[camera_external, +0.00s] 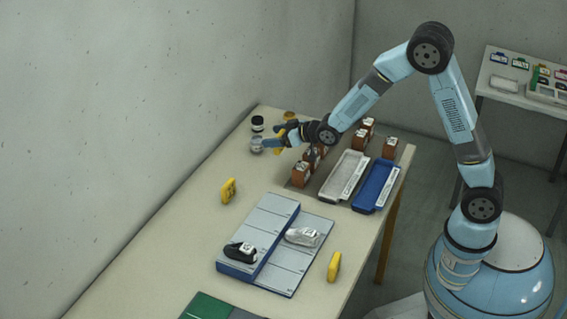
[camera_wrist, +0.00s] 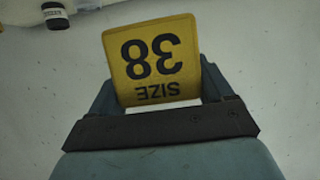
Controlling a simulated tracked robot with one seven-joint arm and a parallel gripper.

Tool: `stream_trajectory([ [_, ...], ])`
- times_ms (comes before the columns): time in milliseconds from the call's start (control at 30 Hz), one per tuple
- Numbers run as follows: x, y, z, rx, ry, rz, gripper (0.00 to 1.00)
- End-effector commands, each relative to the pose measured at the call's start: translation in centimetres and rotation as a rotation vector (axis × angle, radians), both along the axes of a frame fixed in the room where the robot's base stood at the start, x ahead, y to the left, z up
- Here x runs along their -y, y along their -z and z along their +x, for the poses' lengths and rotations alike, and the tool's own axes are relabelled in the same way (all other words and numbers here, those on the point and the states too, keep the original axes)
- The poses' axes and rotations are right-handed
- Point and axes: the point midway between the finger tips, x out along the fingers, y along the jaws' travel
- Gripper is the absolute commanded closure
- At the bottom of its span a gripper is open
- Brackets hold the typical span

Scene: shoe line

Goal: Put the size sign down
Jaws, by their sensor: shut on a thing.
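My gripper (camera_external: 274,143) is above the far left part of the table, near the jars. It is shut on a yellow size sign (camera_wrist: 152,58), which reads "SIZE 38" upside down in the wrist view. The sign sits between the two fingers and leans slightly. In the external view the held sign is small and partly hidden by the gripper. Two other yellow signs stand on the table, one left of the blue-grey shoe board (camera_external: 228,190) and one at its right (camera_external: 334,266).
A black shoe (camera_external: 240,252) and a grey shoe (camera_external: 302,237) lie on the board. A white tray (camera_external: 338,190), blue tray (camera_external: 370,198) and several brown boxes (camera_external: 390,147) stand on the right. A black-lidded jar (camera_external: 257,123) is near my gripper. The table's left middle is mostly clear.

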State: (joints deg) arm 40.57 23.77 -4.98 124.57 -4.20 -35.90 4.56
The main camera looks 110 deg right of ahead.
Motion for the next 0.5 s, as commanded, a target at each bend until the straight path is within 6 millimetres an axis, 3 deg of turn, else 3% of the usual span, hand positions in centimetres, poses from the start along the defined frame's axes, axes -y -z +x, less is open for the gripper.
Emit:
stream_trajectory([
  [500,-0.3,-2.9,2.5,-0.001,-0.284,-0.001,0.52],
])
